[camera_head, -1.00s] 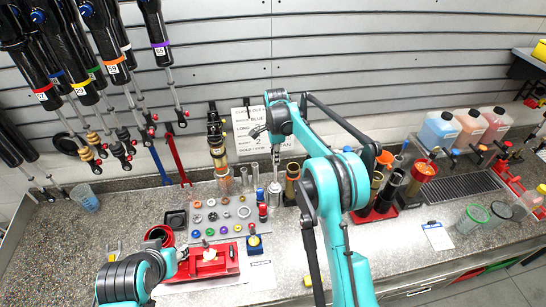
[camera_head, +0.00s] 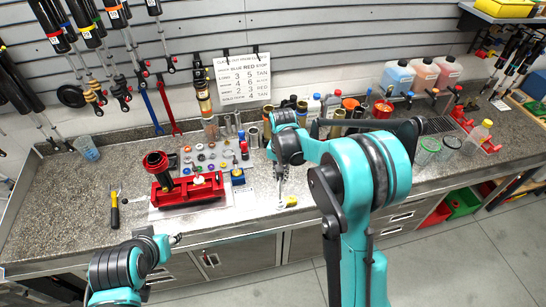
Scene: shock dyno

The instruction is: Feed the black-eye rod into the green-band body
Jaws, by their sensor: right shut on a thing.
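My right gripper (camera_head: 280,172) is over the front part of the bench, right of the red vise. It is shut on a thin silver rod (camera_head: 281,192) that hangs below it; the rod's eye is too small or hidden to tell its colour.
Small coloured parts lie on a grey mat (camera_head: 212,152) behind the vise. Several tubes (camera_head: 302,112) stand at the back, partly behind my right arm. A yellow-handled tool (camera_head: 115,212) lies left of the vise. A printed chart (camera_head: 241,80) hangs behind.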

